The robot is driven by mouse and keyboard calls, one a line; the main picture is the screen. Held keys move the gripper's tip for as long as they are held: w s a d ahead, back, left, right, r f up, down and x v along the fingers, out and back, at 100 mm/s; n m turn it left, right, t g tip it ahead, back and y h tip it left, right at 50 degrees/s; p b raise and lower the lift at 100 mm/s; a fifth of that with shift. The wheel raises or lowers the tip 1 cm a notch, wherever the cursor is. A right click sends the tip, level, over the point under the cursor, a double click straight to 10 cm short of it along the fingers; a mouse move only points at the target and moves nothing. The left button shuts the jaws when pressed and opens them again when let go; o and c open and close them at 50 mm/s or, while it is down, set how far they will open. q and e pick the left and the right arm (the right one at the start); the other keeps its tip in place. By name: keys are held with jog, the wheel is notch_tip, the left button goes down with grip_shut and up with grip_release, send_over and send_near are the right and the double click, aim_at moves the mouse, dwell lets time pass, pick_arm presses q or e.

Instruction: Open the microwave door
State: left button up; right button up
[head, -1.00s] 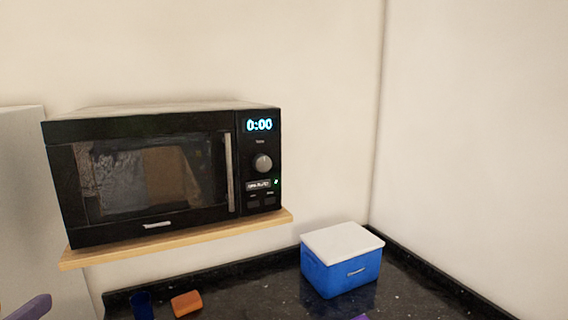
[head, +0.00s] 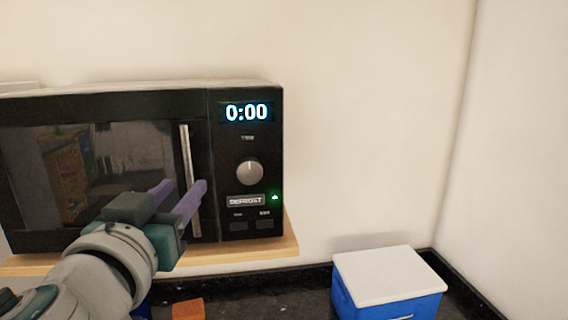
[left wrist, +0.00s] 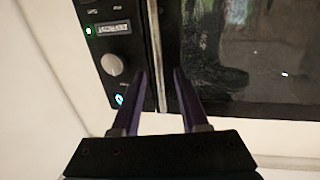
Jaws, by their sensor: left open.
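The black microwave (head: 228,160) sits on a wooden shelf against the wall, its door (head: 85,150) shut. Its upright silver handle (head: 186,150) runs along the door's right edge, beside the control panel with the 0:00 display. My left gripper (head: 182,192) is open in front of the handle's lower half, its purple fingers pointing at the door. In the left wrist view the handle (left wrist: 155,60) stands between the two open fingers (left wrist: 160,80); I cannot tell whether either touches it. My right gripper is not in view.
The wooden shelf (head: 285,247) sticks out under the microwave. Below it, a dark counter (head: 260,300) holds a blue box with a white lid (head: 390,268) and an orange block (head: 188,309). The wall right of the microwave is bare.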

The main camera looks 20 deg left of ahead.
aim_at(189, 182)
pick_arm(q)
jog(key=shift+p+x, duration=0.3)
jog(key=shift+x, duration=1.9)
grip_shut()
